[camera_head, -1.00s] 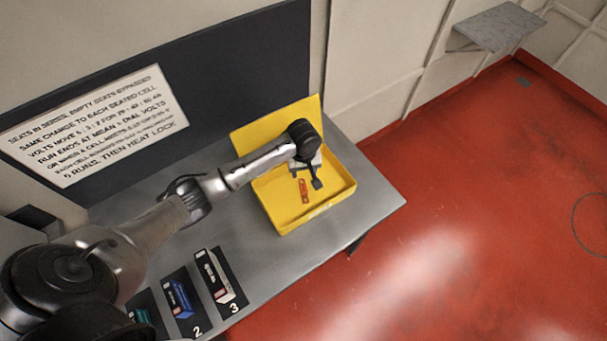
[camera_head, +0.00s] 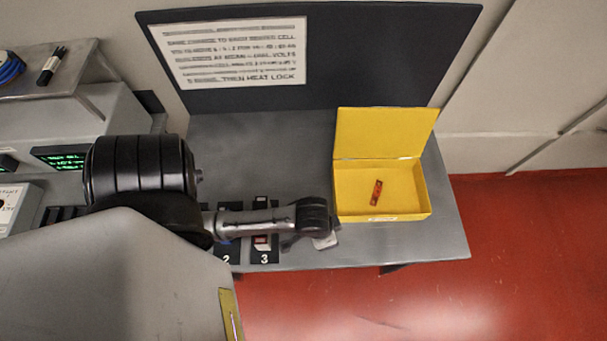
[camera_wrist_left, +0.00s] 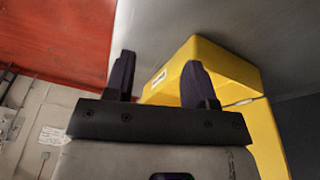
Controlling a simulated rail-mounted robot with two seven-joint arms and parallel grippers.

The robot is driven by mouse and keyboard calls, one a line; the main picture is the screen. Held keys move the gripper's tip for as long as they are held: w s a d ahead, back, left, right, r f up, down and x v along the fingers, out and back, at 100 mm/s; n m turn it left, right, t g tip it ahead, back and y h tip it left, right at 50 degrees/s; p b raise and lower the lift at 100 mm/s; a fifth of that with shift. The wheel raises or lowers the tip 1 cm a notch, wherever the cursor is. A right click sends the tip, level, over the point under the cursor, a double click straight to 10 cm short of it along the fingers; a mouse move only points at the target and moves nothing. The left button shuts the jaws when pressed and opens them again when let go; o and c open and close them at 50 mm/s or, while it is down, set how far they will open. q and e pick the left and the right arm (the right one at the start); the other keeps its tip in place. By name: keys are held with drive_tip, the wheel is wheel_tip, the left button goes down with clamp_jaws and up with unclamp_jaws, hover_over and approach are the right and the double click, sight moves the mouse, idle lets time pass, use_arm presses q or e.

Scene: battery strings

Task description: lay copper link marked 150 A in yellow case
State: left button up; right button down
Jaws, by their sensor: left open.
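The yellow case (camera_head: 420,216) stands with its lid up at the right end of the grey bench. The copper link (camera_head: 376,193), a small orange-red bar, lies on the case floor; its marking is too small to read. My left gripper (camera_head: 330,241) is outside the case, by its front left corner and near the bench's front edge. In the left wrist view its two dark fingers (camera_wrist_left: 160,80) are apart with nothing between them, and the yellow case (camera_wrist_left: 225,62) is behind them. My right gripper does not show.
Marked slots 2 and 3 (camera_head: 264,257) lie at the bench front, partly behind my left arm. A dark panel with a printed notice (camera_head: 235,50) stands behind the bench. Units with green displays (camera_head: 62,156) are at left.

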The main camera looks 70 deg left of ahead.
use_arm(q)
drive_tip(key=s+a+r+m, duration=0.1)
drive_tip(key=s+r, duration=0.2)
drive_tip(key=s, duration=0.3)
drive_tip(key=shift+r+m+t+y, duration=0.2)
drive_tip(key=shift+m+t+y, duration=0.2)
idle(0.4)
drive_tip(key=shift+c, duration=0.3)
